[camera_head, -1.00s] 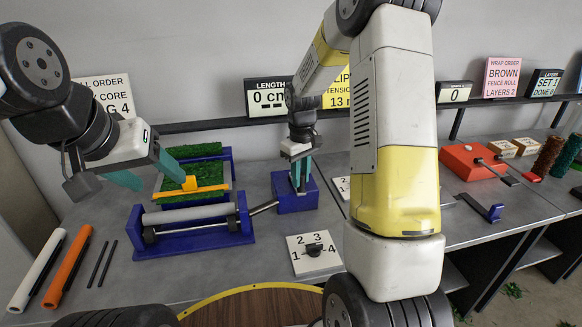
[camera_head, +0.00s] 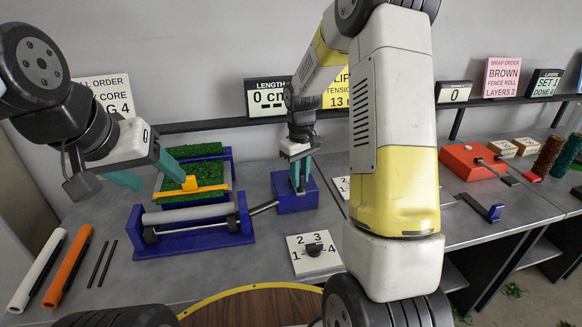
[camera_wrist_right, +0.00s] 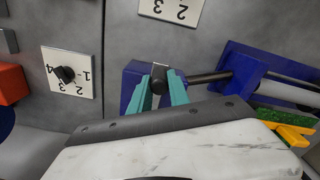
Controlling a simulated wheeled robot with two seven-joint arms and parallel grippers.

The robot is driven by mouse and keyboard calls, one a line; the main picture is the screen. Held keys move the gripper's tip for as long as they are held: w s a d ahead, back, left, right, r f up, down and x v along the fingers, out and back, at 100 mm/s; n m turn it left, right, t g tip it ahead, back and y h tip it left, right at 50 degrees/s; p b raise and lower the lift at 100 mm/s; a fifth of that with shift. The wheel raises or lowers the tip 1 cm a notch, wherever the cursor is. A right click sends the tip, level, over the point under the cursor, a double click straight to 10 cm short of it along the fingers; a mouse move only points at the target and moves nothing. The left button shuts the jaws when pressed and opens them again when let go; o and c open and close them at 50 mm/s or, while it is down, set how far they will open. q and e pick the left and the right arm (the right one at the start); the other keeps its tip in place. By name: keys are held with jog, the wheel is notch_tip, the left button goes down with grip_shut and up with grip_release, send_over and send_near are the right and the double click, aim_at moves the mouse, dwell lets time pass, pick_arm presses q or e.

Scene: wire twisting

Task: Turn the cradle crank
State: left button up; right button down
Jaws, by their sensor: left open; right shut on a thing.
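The blue cradle (camera_head: 190,245) with its grey roller (camera_head: 190,213) stands at the left of the table. A dark crank rod (camera_head: 264,208) runs from its right end toward a blue block (camera_head: 298,204). My right gripper (camera_head: 299,183) points down at this block. In the right wrist view its teal fingers (camera_wrist_right: 159,90) are shut on the dark crank handle (camera_wrist_right: 159,74) at the end of the rod (camera_wrist_right: 208,77). My left gripper (camera_head: 150,172) is open and empty, above and behind the cradle's left end.
A tray of green turf with a yellow tool (camera_head: 190,189) lies behind the cradle. White and orange rolls (camera_head: 66,267) and thin dark rods lie left. A numbered dial plate (camera_head: 313,254) lies in front of the blue block. My right arm hides the middle of the table.

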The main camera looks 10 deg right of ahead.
jog(key=a+m, duration=0.2)
jog(key=m, duration=0.1)
jog(key=w+a+m, duration=0.1)
jog(key=a+m, duration=0.1)
jog(key=w+a+m, duration=0.1)
jog(key=a+m, duration=0.1)
jog(key=m, duration=0.1)
jog(key=shift+w+a+m, duration=0.15)
jog(key=shift+w+m, duration=0.1)
jog(key=shift+m, duration=0.05)
jog(key=w+d+m, duration=0.1)
jog(key=w+m, duration=1.3)
jog(key=m, duration=0.5)
jog(key=shift+d+m, duration=0.25)
jog(key=shift+m, duration=0.05)
jog(key=shift+d+r, duration=0.1)
jog(key=c, duration=1.2)
grip_release()
jog(key=shift+c, duration=0.2)
